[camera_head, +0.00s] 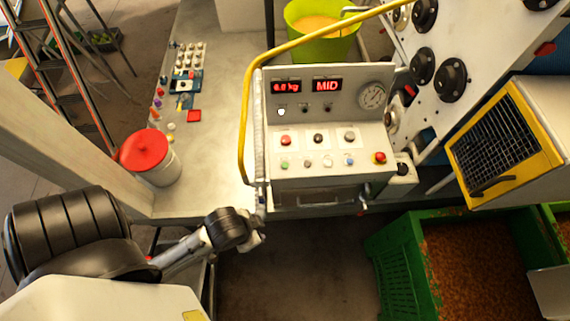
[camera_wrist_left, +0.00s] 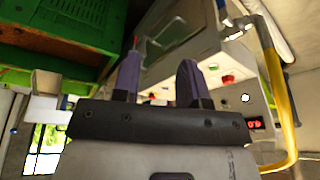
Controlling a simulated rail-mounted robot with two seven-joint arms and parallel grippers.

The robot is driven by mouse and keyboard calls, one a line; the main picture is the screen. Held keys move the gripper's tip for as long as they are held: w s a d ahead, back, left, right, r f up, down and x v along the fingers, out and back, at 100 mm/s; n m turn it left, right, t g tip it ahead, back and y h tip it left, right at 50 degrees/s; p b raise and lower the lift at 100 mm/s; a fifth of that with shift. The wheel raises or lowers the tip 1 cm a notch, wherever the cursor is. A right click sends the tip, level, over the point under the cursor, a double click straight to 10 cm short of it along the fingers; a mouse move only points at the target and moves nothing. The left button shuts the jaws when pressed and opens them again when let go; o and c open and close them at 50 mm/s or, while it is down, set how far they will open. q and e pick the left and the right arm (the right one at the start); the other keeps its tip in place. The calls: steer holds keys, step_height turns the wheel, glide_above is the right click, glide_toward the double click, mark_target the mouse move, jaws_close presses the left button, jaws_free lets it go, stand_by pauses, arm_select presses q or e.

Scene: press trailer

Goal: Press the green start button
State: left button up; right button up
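The green button (camera_head: 285,164) is at the left end of the lower button row on the grey control panel (camera_head: 300,183). A red button (camera_head: 286,139) sits just above it. My left gripper (camera_head: 258,236) is below and left of the panel, apart from the green button. In the left wrist view its two fingers (camera_wrist_left: 160,78) stand apart with nothing between them. My right gripper is not in view.
A yellow rail (camera_head: 244,120) runs along the panel's left side. A red emergency button (camera_head: 380,157) is at the panel's right. A red-lidded jar (camera_head: 147,152) stands on the bench at left. A green crate (camera_head: 402,262) is at lower right. The floor below the panel is clear.

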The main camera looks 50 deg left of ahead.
arm_select(q)
jaws_close()
stand_by(1.3)
